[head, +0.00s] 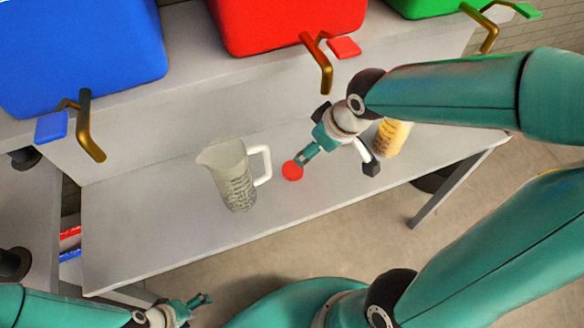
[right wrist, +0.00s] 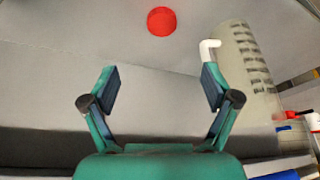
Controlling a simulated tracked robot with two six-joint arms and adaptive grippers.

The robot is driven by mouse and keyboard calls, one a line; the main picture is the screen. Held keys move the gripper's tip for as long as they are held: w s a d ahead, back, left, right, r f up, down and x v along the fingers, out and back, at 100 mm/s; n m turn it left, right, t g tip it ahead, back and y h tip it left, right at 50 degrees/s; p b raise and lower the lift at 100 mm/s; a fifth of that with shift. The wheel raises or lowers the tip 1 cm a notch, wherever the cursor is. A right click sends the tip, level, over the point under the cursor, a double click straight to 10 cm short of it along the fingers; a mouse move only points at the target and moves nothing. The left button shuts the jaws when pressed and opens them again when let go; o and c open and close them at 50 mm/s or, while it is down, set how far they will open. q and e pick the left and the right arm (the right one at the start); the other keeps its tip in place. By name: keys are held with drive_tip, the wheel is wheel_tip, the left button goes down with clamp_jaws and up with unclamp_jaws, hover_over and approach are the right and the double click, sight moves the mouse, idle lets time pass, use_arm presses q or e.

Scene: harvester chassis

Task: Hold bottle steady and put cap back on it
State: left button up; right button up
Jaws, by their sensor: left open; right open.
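The red round cap (head: 292,170) lies flat on the grey bench, between the jug and my right gripper. It also shows at the top of the right wrist view (right wrist: 161,21), ahead of the jaws. A yellow bottle with dark print (head: 393,138) stands on the bench behind my right gripper; my arm hides its upper part. My right gripper (head: 340,164) is open and empty, one finger close to the cap; its spread fingers show in the right wrist view (right wrist: 160,86). My left gripper (head: 200,302) is open and empty at the bottom left, away from the bench.
A clear measuring jug (head: 232,178) with a white handle stands left of the cap. Blue (head: 80,50), red (head: 285,20) and green (head: 430,6) containers with brass taps sit on the shelf, the taps overhanging the bench (head: 130,225). The bench's left part is clear.

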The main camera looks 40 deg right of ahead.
drive_tip(key=b, duration=0.3)
hover_over(293, 170)
drive_tip(key=s, duration=0.2)
drive_tip(key=f, duration=0.6)
drive_tip(key=d+f, duration=0.1)
drive_tip(key=f, duration=0.3)
drive_tip(key=shift+s, duration=0.2)
drive_tip(key=shift+r, duration=0.1)
drive_tip(key=shift+a+b+x, duration=0.2)
drive_tip(key=shift+b+x, duration=0.85)
drive_tip(key=shift+x, duration=1.65)
drive_tip(key=shift+r, duration=0.1)
drive_tip(key=c, duration=0.9)
